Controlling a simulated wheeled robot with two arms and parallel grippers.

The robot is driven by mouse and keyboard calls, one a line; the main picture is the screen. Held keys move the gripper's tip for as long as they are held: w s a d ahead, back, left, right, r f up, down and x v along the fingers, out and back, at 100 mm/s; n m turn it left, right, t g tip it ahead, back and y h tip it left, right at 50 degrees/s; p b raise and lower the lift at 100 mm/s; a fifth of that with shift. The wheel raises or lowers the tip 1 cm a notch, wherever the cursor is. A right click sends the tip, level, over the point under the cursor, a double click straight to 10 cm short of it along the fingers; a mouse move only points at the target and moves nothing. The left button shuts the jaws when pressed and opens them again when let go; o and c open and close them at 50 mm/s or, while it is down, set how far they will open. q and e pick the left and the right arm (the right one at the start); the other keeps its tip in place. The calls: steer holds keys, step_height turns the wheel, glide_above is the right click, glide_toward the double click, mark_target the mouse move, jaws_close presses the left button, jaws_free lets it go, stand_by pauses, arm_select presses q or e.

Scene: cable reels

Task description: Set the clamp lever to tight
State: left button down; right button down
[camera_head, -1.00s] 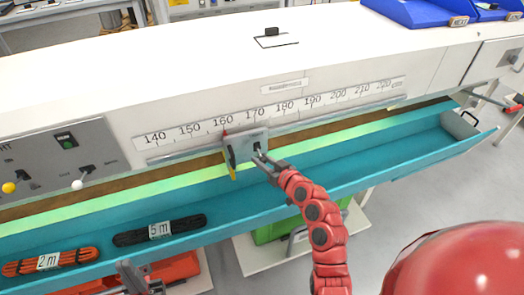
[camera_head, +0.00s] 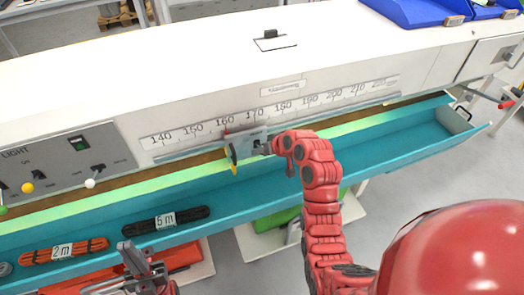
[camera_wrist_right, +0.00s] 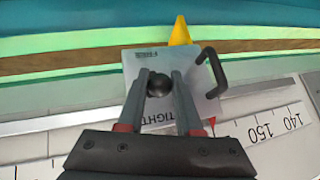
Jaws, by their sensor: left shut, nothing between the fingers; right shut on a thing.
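The clamp is a grey metal plate (camera_head: 243,149) on the rail below the number scale, near 160 to 170. It also shows in the right wrist view (camera_wrist_right: 133,68), with a yellow tip, a black loop handle and the printed word TIGHT. The lever's round black knob (camera_wrist_right: 158,84) sits between the fingertips of my right gripper (camera_wrist_right: 158,80); this gripper is shut on it. In the head view the right gripper (camera_head: 268,147) is at the plate's right side, its fingers mostly hidden. My left gripper (camera_head: 128,250) is shut and empty, low in front of the trough.
A teal trough (camera_head: 340,165) runs below the scale (camera_head: 270,110). An orange cable coil (camera_head: 65,251) and a black coil (camera_head: 180,219) lie in it at the left. A switch panel (camera_head: 70,165) is at the left. Blue bins (camera_head: 415,12) stand at the back right.

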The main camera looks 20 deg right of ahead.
stand_by(0.4)
steer(key=c, duration=0.6)
jaws_free()
steer(key=p+v, duration=0.4)
steer(key=v, duration=1.3)
steer(key=shift+r+p, duration=0.25)
steer(key=shift+p, duration=0.05)
